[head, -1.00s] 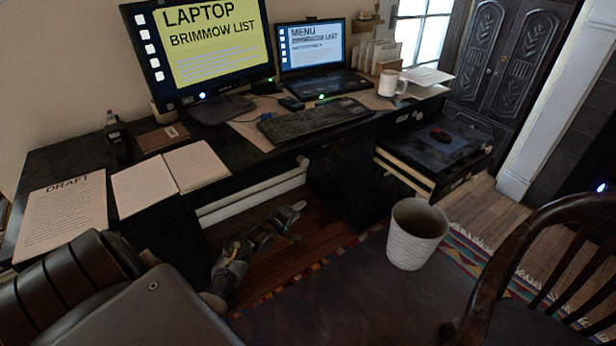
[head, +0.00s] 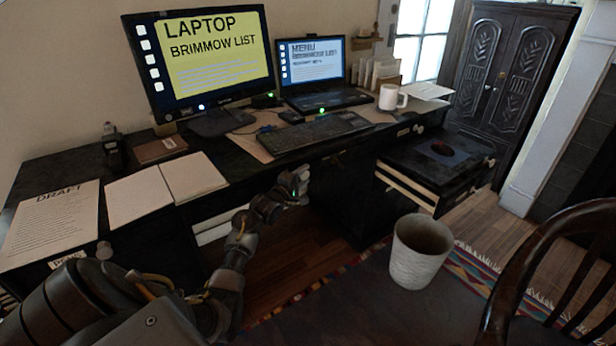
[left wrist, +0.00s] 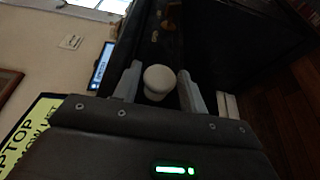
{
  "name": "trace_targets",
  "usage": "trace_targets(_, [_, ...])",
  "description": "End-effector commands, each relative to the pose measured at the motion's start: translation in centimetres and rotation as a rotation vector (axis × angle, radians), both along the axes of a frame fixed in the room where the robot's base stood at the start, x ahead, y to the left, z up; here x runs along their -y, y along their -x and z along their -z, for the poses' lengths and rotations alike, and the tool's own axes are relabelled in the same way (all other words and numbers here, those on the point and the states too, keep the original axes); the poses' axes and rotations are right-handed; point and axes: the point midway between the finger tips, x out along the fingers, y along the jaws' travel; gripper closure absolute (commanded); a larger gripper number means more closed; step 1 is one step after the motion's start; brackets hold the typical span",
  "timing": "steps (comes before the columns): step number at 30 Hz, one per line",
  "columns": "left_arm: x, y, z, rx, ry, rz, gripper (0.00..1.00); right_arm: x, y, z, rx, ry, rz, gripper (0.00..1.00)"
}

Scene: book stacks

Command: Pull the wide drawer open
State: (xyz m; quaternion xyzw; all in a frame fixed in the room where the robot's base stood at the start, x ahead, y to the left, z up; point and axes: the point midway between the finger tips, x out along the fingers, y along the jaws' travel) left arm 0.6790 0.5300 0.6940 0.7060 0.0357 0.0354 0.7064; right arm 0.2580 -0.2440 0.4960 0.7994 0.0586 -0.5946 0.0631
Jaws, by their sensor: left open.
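The wide drawer is under the middle of the black desk (head: 75,148). In the head view a pale strip (head: 212,232) shows below the desk edge, partly behind my left arm; I cannot tell how far the drawer is out. My left gripper (head: 302,184) is just in front of the desk's front edge and hides the knob there. In the left wrist view a round white knob (left wrist: 159,80) lies between the two pale fingers of the open left gripper (left wrist: 158,72). Gaps show beside the knob, so the fingers are not closed on it. My right gripper is not in view.
A white bin (head: 419,255) stands on the floor in front, and a wooden chair (head: 555,240) is at the right. Monitor, laptop, keyboard, mug and papers cover the desktop.

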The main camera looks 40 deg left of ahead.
Motion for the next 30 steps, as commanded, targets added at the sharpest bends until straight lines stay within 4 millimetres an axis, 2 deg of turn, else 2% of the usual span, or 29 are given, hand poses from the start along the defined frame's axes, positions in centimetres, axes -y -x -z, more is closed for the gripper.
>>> trace_targets(3, [-0.1, -1.6, 0.1, 0.001, 0.0, 0.0, 0.58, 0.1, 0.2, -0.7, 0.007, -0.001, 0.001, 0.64])
trace_targets(6, [-0.3, -2.3, 0.1, 0.001, 0.0, -0.001, 0.58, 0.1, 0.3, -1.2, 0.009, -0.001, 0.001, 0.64])
trace_targets(17, [-0.3, -2.8, 0.0, 0.0, -0.001, 0.0, 0.58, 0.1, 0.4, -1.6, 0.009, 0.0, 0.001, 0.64])
trace_targets(26, [-0.2, -2.7, 0.0, 0.0, -0.001, 0.0, 0.97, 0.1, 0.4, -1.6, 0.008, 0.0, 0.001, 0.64])
trace_targets(27, [-0.2, -2.7, 0.0, 0.0, -0.001, 0.0, 1.0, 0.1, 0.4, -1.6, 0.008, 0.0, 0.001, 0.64])
trace_targets(30, [0.0, -2.7, 0.1, -0.001, 0.0, 0.001, 1.0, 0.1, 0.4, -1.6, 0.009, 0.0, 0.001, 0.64])
